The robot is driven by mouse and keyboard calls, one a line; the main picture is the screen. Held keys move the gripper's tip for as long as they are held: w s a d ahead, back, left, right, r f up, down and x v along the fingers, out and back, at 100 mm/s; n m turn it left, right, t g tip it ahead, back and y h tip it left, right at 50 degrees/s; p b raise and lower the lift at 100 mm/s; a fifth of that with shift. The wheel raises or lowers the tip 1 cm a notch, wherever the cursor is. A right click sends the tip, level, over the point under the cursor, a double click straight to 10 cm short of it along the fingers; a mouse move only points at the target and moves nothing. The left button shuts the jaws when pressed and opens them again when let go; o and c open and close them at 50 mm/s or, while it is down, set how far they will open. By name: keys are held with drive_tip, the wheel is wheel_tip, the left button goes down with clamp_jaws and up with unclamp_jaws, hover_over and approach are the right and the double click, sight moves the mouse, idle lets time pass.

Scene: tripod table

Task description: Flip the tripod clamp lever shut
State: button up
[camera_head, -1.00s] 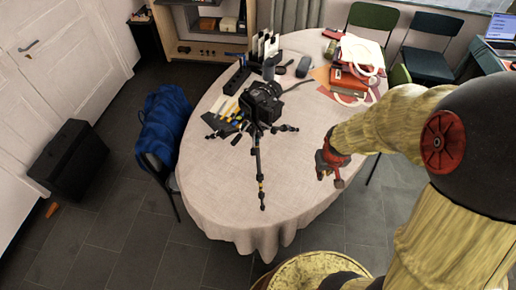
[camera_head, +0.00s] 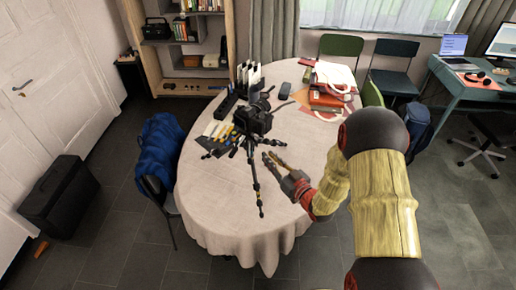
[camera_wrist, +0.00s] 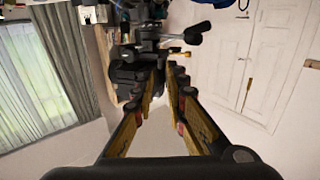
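A black tripod (camera_head: 253,172) with a black camera (camera_head: 253,119) on top stands on the white-clothed oval table (camera_head: 215,215), its legs spread. My gripper (camera_head: 268,160) is open and empty just right of the tripod's front leg. In the wrist view, my gripper (camera_wrist: 160,88) has its two fingers apart, with dark tripod and camera parts (camera_wrist: 128,75) beyond and between the tips. I see no clear contact. The clamp lever is too small to tell apart from the other dark parts, so its position is unclear.
Red and white bags and books (camera_head: 332,88) lie at the table's back right. A black organizer (camera_head: 227,103) and upright white items (camera_head: 248,74) stand behind the tripod. A chair with a blue bag (camera_head: 160,150) is at the left. The table's front is clear.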

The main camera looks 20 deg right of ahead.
sight(257, 144)
drive_tip(key=x, duration=0.7)
drive_tip(key=shift+w+a+r+b, duration=0.15)
drive_tip(key=shift+w+r+b, duration=0.2)
